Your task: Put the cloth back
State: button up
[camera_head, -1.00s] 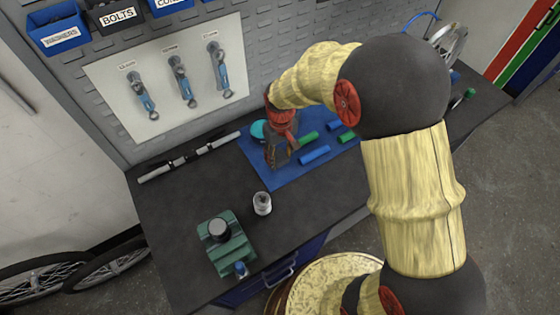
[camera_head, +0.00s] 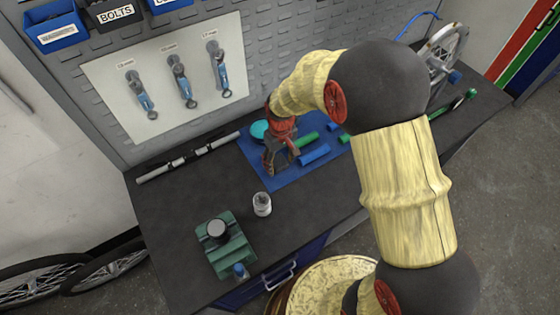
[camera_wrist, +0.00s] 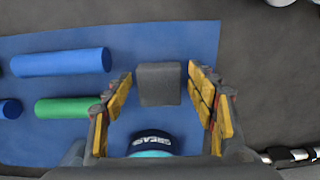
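My gripper (camera_head: 279,166) is low over the blue mat (camera_head: 262,178) on the dark bench. In the wrist view my gripper (camera_wrist: 163,105) is open, with a finger on each side of a small dark grey block-like piece (camera_wrist: 159,84). Gaps show between this piece and both fingers. It may be the folded or rolled cloth; I cannot tell for sure. No other cloth stands out. A round teal tin with a dark label (camera_wrist: 152,143) lies close to the gripper's base and is partly cut off by it.
A blue cylinder (camera_wrist: 62,62) and a green cylinder (camera_wrist: 68,107) lie beside the gripper on the mat. A small jar (camera_head: 262,204) and a green vise-like block (camera_head: 232,250) stand at the front left. Wrenches (camera_head: 186,85) hang on the wall board.

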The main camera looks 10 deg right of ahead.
jog(key=shift+o, duration=0.4)
notch_tip(320, 180, up, 12)
jog(key=r+p, duration=0.1)
jog(key=p, duration=0.2)
notch_tip(320, 180, up, 13)
jog(key=m+t, duration=0.2)
send_over(280, 163)
jog(key=s+d, duration=0.6)
jog(key=s, duration=0.2)
jog(key=s+d+r+m+t, duration=0.1)
jog(key=s+d+r, duration=0.1)
jog(key=s, duration=0.5)
jog(key=s+d+r+m+t, duration=0.1)
jog(key=s+d+r+t, duration=0.1)
jog(key=s+r, duration=0.2)
jog(key=s, duration=0.3)
jog(key=shift+s+r+m+t, duration=0.3)
jog(key=shift+r, duration=0.1)
jog(key=shift+d+b, duration=0.1)
jog(key=shift+b, duration=0.2)
jog(key=shift+f+b, duration=0.75)
jog(key=shift+f, duration=0.05)
